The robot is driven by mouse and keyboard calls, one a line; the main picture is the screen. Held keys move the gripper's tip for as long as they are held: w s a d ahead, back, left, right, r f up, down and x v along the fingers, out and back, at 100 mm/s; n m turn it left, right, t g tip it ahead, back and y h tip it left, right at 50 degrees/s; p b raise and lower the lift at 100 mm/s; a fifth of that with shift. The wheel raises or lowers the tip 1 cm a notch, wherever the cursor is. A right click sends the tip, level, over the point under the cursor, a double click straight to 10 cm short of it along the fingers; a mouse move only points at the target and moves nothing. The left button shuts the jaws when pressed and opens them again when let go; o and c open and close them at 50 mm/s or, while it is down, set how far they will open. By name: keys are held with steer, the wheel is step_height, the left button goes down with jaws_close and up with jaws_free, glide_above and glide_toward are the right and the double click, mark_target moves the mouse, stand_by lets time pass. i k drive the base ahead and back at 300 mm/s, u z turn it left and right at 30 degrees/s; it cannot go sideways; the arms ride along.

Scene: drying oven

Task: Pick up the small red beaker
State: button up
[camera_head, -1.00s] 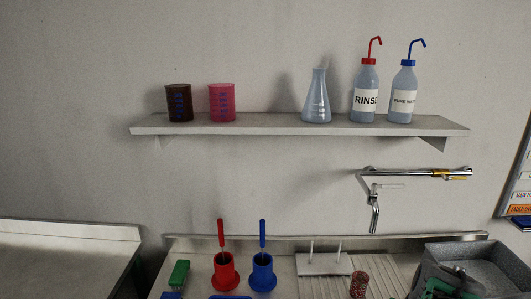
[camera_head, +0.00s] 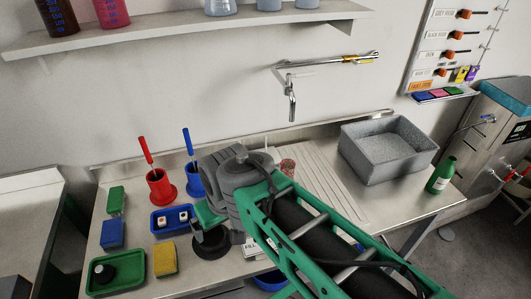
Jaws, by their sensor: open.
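A small reddish, speckled beaker (camera_head: 287,168) stands on the ribbed draining part of the steel bench, just behind my arm. My arm partly hides its lower part. A larger pink-red beaker (camera_head: 112,12) stands on the wall shelf, cut off by the top edge. My gripper (camera_head: 205,222) is open and hangs over the front middle of the bench, left of and nearer than the speckled beaker. It appears empty and apart from the beaker, though my wrist hides part of the area.
Red (camera_head: 160,188) and blue (camera_head: 194,181) brush holders stand behind my gripper. A blue tray (camera_head: 172,228), yellow sponge (camera_head: 165,262) and green tray (camera_head: 118,285) lie left. A grey basin (camera_head: 362,172) and green bottle (camera_head: 441,175) stand right. A tap (camera_head: 291,100) projects above the bench.

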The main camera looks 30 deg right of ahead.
mark_target(287, 167)
steer(key=u, duration=2.8)
steer(key=k, duration=1.1)
steer(key=z, duration=0.65)
